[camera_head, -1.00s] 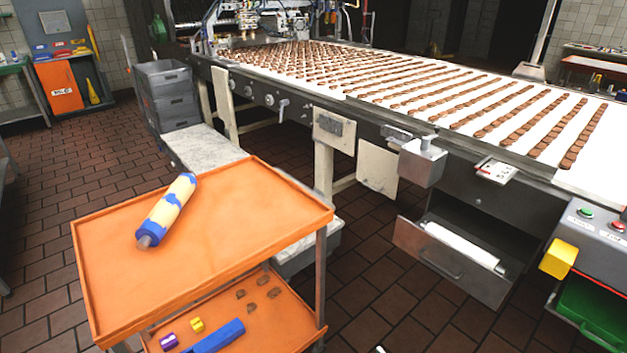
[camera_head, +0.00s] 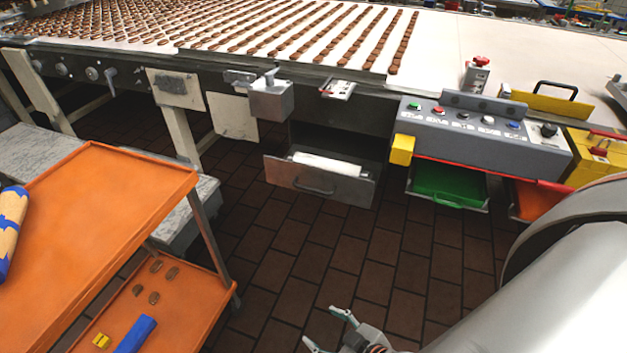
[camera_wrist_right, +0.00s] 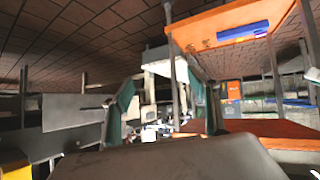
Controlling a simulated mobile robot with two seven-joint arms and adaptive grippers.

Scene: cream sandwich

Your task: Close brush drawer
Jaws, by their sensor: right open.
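The brush drawer (camera_head: 320,184) is a grey metal drawer with a handle on its front. It is pulled open below the conveyor, and a white roller brush (camera_head: 328,164) lies inside it. My right gripper (camera_head: 322,326) is at the bottom of the head view, open and empty, in front of the drawer and well apart from it. Its two teal-edged fingers also stand apart in the right wrist view (camera_wrist_right: 160,100). I cannot clearly make out the drawer in that view. My left gripper is not in view.
An orange cart (camera_head: 110,190) stands at the left. Right of the drawer are a control panel (camera_head: 485,138) with a yellow block (camera_head: 401,149) and an open green drawer (camera_head: 447,186). Brown tiled floor (camera_head: 300,240) lies clear before the drawer.

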